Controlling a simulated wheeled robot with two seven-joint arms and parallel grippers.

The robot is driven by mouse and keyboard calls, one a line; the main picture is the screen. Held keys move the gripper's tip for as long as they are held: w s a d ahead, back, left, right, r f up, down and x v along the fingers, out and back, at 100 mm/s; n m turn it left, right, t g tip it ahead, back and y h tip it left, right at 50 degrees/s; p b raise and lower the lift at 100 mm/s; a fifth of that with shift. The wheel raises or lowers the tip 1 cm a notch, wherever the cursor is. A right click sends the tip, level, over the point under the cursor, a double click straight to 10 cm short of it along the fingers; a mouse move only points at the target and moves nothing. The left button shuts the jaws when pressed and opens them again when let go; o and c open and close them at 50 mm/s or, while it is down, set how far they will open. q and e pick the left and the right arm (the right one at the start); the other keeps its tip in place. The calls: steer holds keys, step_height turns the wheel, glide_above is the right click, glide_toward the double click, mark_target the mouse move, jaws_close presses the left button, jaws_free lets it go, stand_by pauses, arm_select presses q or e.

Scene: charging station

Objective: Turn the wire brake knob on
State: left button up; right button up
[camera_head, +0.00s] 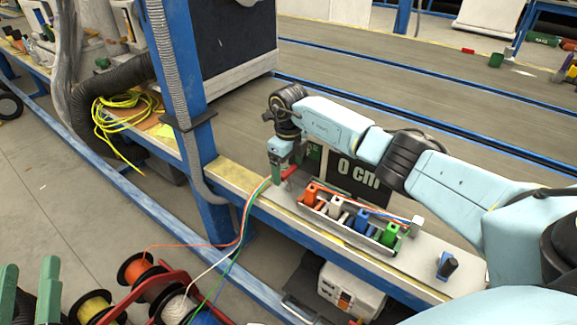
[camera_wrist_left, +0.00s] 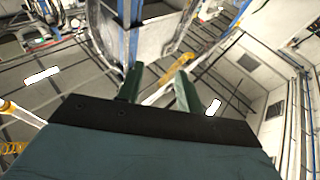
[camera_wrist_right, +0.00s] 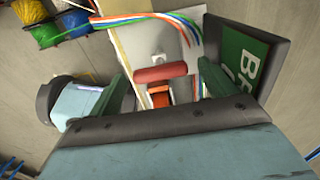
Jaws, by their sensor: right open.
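The wire brake knob appears to be the red bar-shaped handle (camera_head: 290,172) at the left end of the grey plate on the workbench. In the right wrist view the red handle (camera_wrist_right: 162,73) lies crosswise between my right fingers, with a gap on each side.
A display reading "0 cm" (camera_head: 358,176) stands behind the handle. Orange, white, blue and green clamps (camera_head: 362,221) sit in a row to the right, with a dark blue knob (camera_head: 447,265) beyond. Coloured wires (camera_head: 241,217) run down to wire spools (camera_head: 140,272).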

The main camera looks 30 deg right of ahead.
steer(key=c, duration=1)
